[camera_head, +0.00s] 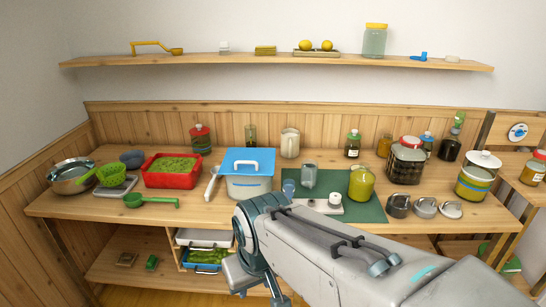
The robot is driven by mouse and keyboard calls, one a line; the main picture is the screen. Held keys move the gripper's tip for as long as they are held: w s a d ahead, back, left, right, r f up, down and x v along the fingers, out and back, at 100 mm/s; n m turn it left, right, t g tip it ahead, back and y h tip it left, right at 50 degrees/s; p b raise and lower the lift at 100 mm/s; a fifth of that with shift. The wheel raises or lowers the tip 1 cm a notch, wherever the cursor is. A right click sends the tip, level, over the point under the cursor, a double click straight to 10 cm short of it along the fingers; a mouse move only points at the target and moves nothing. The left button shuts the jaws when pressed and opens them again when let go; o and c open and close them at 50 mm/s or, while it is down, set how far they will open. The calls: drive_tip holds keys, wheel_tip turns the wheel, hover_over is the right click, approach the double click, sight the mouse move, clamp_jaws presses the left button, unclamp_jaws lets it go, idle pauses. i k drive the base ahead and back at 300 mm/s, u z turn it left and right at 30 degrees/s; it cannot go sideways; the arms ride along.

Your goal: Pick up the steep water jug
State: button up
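No vessel is readably marked as the steep water jug. A cream jug (290,142) stands upright at the back of the counter, near the wooden backboard. A greyish clear jug (308,177) and a yellow-green filled jug (361,183) stand on the dark green mat (378,211). I cannot tell which of these is the steep water jug. My arm crosses the front of the counter from the lower right, and my gripper (240,276) hangs low at its end, in front of the counter edge and apart from the jugs. Its fingers are not clear.
A white pot with a blue lid (248,185) stands left of the mat. A red tray of greens (171,171), a steel pan (70,178) and a green ladle (150,201) are farther left.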

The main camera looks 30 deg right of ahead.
sight(309, 166)
drive_tip(key=z, duration=0.6)
drive_tip(key=i, duration=1.4)
drive_tip(key=z, duration=0.75)
